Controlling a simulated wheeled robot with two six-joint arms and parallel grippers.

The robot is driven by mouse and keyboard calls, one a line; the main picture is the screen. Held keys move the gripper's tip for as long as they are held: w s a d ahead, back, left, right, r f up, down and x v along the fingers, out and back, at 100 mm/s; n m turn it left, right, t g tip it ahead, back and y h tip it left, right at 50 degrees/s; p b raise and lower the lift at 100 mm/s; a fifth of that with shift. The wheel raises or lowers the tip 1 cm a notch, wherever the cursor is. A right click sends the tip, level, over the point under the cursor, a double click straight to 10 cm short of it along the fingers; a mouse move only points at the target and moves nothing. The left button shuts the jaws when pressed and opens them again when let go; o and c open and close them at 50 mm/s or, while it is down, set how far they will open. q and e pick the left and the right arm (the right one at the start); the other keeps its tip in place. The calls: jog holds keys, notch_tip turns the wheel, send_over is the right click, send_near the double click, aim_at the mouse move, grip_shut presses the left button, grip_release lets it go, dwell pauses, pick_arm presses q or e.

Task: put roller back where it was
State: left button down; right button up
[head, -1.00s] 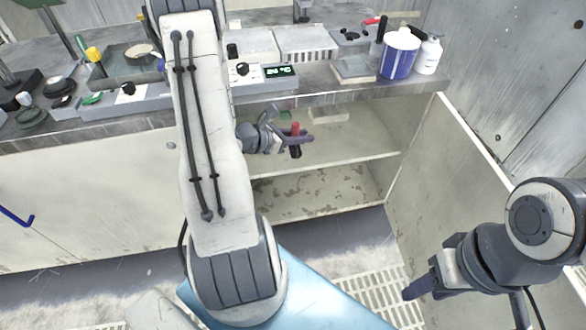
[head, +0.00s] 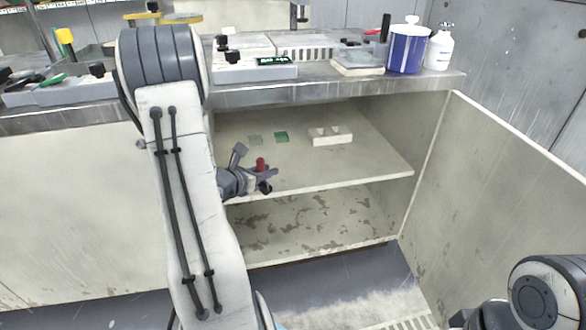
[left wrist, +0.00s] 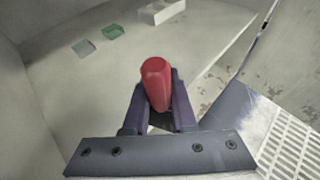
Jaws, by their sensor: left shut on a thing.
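The roller (head: 261,164) has a red handle and a dark lower end. My left gripper (head: 262,180) is shut on it, at the front of the open cabinet near the upper shelf's front edge. In the left wrist view the red handle (left wrist: 156,82) stands up between the fingers (left wrist: 158,112), which hide its lower part. A pale notched block (head: 330,136) lies on the upper shelf (head: 350,165), behind and right of the roller, apart from it. My right gripper (head: 478,316) is at the bottom right, mostly cut off by the frame edge.
Green (head: 281,137) and grey-green (head: 255,140) small pieces lie on the upper shelf. The lower shelf (head: 300,222) is bare and stained. The cabinet door (head: 490,190) stands open at right. The worktop (head: 320,88) overhangs the shelf, with a blue-and-white tub (head: 406,50) and white bottle (head: 440,50).

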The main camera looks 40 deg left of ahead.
pick_arm(q)
jog(key=w+b, duration=0.1)
jog(key=w, duration=0.3)
jog(key=w+b, duration=0.1)
jog(key=w, duration=0.4)
jog(key=w+a+b, duration=0.1)
jog(key=w+b, duration=0.1)
jog(key=w, duration=0.3)
jog(key=shift+w+a, duration=0.1)
jog(key=shift+w, duration=0.05)
notch_tip(320, 180, down, 4)
jog(key=b, duration=0.3)
jog(key=shift+r, duration=0.25)
jog(key=c, duration=1.1)
grip_release()
jog(key=shift+f, duration=0.25)
jog(key=shift+c, duration=0.2)
jog(key=o, duration=0.4)
jog(key=shift+r, duration=0.15)
